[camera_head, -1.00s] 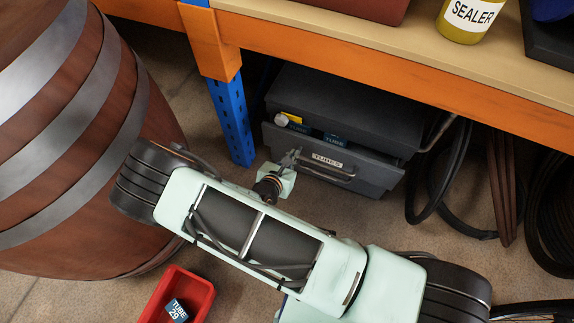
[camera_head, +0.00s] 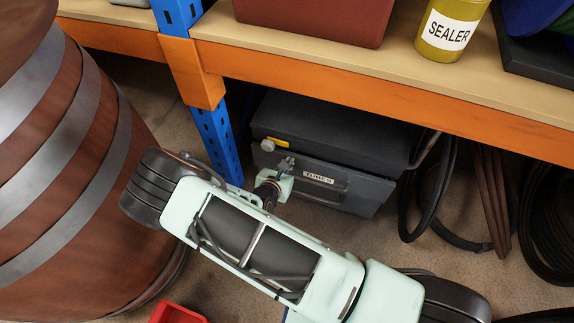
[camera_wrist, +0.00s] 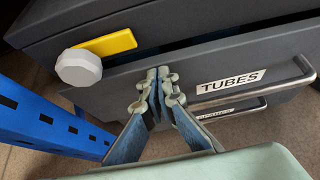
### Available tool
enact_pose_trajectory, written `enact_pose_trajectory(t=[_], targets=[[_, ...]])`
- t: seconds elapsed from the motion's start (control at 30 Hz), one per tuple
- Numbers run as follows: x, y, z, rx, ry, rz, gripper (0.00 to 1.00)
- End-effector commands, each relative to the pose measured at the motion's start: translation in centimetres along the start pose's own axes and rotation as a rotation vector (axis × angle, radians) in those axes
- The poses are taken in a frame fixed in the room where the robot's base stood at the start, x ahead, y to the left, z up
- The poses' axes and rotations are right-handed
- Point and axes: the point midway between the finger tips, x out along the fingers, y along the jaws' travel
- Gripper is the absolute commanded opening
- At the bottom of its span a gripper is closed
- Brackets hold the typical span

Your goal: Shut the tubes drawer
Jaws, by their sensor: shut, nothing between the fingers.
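The tubes drawer (camera_head: 345,189) is a dark grey front with a "TUBES" label and a metal bar handle, low in a dark grey cabinet (camera_head: 330,125) under the bench. Its inside does not show in the head view.
A pale knob on a yellow plate (camera_wrist: 108,45) sits on the cabinet, above and left of my fingertips. A blue upright post (camera_head: 216,140) stands left of the cabinet. A wooden barrel (camera_head: 70,200) is at the left. Black hoses (camera_head: 430,200) hang at the right.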

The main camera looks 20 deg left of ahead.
Motion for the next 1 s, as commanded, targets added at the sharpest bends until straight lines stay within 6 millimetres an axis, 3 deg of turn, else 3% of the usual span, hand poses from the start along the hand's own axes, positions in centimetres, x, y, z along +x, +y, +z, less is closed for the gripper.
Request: enact_pose_trajectory(t=[0.23,0.67,0.83,1.0], targets=[[2.2,-0.1,1.3,0.002,-0.001,-0.002,0.00],[2.6,-0.1,1.8,0.002,-0.009,-0.001,0.00],[1.2,0.1,1.9,0.004,-0.009,0.000,0.00],[-2.4,0.1,1.6,0.002,-0.003,0.002,0.00]])
